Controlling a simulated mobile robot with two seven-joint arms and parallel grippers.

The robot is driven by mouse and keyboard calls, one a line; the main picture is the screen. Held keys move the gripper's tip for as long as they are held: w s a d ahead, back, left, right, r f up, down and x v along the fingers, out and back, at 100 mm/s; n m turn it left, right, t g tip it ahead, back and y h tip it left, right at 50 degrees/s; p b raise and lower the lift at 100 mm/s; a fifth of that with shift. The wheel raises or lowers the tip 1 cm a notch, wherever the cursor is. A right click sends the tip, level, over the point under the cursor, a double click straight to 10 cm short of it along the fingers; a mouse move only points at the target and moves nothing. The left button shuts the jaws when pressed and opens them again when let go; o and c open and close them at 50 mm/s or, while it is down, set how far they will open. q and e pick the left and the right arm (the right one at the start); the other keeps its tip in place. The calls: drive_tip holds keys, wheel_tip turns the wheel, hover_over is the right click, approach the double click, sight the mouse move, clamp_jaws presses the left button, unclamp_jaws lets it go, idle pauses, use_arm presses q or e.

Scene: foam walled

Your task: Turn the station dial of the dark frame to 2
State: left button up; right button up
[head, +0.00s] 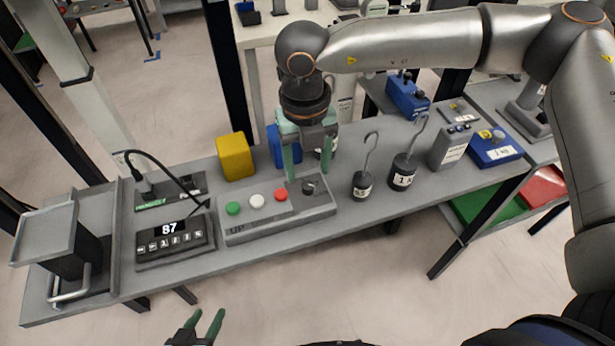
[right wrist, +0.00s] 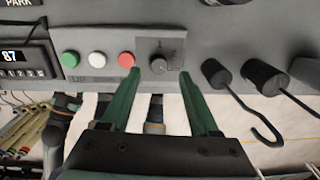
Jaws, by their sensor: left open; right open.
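A grey control box (head: 325,211) on the bench carries green, white and red buttons and a dark round dial (head: 308,188). My right gripper (head: 309,176) is open above the dial. In the right wrist view its green fingertips (right wrist: 160,74) lie on either side of the dial, with gaps visible; I cannot tell their height over the panel. My left gripper (head: 205,314) is open and empty, low in front of the bench.
A display unit (head: 173,250) reading 87 stands left of the box. Hooked black weights (head: 402,177) and (head: 361,187) stand close on the right. Yellow (head: 235,157) and blue (head: 277,147) blocks sit behind. A tray stand (head: 45,237) is far left.

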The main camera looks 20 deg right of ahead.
sight(308, 184)
drive_tip(key=shift+f, duration=2)
drive_tip(key=shift+c, duration=0.4)
clamp_jaws()
